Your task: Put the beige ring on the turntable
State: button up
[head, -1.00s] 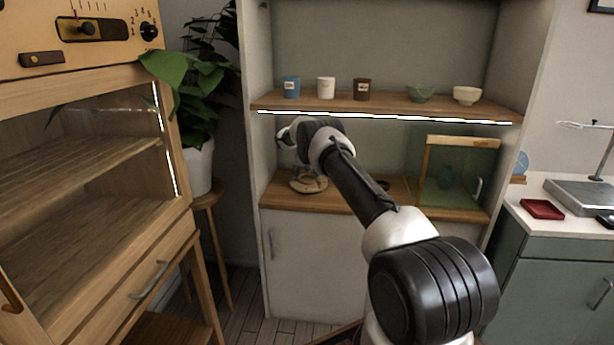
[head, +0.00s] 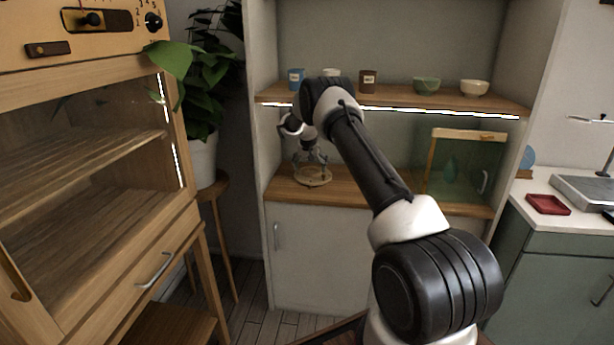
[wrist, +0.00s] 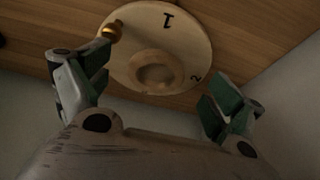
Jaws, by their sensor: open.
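The turntable is a pale round disc (head: 314,181) on the cabinet's lower shelf. In the wrist view the disc (wrist: 190,35) shows the marks 1 and 2 and a small brass knob (wrist: 112,31) at its edge. A beige ring (wrist: 155,72) appears to lie flat on the disc, around its middle, apart from both fingers. My gripper (head: 309,158) is above the turntable, pointing down. In the wrist view its two green-padded fingers (wrist: 158,82) are spread wide with nothing between them. The exact height gap is hard to tell.
An upper shelf (head: 420,101) with a lit edge runs close above my gripper and holds cups and bowls. A glass-fronted box (head: 462,168) stands to the right on the lower shelf. A plant (head: 200,95) stands left of the cabinet.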

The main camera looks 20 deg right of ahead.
jog(key=s+a, duration=0.1)
jog(key=s, duration=0.1)
jog(key=s+a, duration=0.3)
jog(key=s, duration=0.1)
jog(key=shift+s+a, duration=0.3)
jog(key=shift+s, duration=0.1)
jog(key=shift+s+a+r, duration=0.1)
jog(key=shift+s+r, duration=0.1)
jog(key=shift+r, duration=0.1)
jog(key=s+a+r+n, duration=0.1)
jog(key=s+a+r, duration=0.1)
jog(key=s+r, duration=1.1)
jog(key=s+a+r+n, duration=0.2)
jog(key=s+r, duration=0.9)
jog(key=r, duration=0.4)
jog(key=s+a+n+y, duration=0.1)
jog(key=s+a+n, duration=0.1)
jog(key=s, duration=1.3)
jog(key=s+a+n+y, duration=0.1)
jog(key=s+a, duration=0.2)
jog(key=s, duration=1.1)
jog(key=shift+s+a+r+n+t, duration=0.15)
jog(key=shift+s+r+n+t, duration=0.15)
jog(key=shift+s+n, duration=0.1)
